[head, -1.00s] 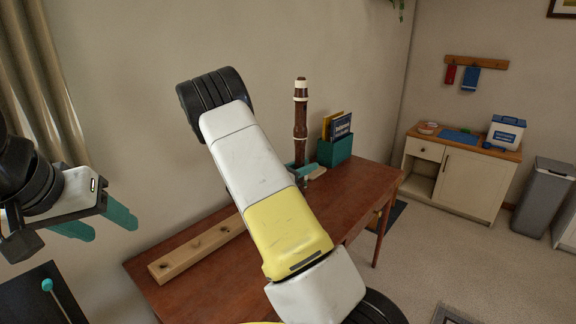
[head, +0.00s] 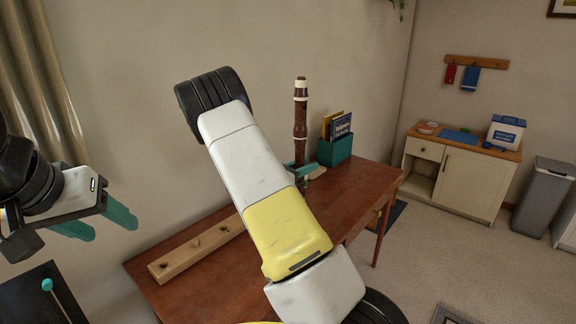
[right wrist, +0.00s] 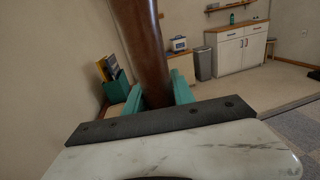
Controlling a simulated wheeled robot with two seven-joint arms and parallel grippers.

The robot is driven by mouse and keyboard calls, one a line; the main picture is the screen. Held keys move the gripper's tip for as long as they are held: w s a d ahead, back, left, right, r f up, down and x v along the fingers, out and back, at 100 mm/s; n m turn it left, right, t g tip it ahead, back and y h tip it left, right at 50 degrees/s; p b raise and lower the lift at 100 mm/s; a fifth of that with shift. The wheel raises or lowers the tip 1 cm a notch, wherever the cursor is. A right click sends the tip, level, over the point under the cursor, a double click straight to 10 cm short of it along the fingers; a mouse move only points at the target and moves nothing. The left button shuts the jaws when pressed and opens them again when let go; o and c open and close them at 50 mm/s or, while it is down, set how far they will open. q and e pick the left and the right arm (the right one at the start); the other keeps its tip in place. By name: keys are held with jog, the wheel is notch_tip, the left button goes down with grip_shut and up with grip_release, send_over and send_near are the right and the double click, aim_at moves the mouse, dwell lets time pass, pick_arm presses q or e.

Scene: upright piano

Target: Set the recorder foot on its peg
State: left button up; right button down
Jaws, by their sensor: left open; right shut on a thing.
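The recorder foot (head: 300,115) is a long brown turned piece with cream rings, standing upright above the far end of the table. My right gripper (head: 302,172) is shut around its lower part. In the right wrist view the brown shaft (right wrist: 146,50) rises between the teal fingers (right wrist: 160,92), slightly tilted in that picture. Its lower end is mostly hidden by the gripper. A pale wooden rail (head: 180,264) with dark round spots lies on the table; my right arm hides its right part. I cannot make out the peg clearly. My left gripper (head: 105,222) is open and empty at the left.
The brown table (head: 340,205) has clear room right of my arm. A teal box with books (head: 335,150) stands close behind the recorder piece, near the wall. A dark surface with a teal-headed stick (head: 47,286) is at lower left. A cabinet (head: 455,180) stands far right.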

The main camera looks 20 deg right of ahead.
jog(key=shift+f, duration=1.85)
dwell(1.5)
jog(key=c, duration=1)
grip_release()
jog(key=shift+o, duration=0.2)
jog(key=v, duration=0.8)
jog(key=shift+d, duration=0.1)
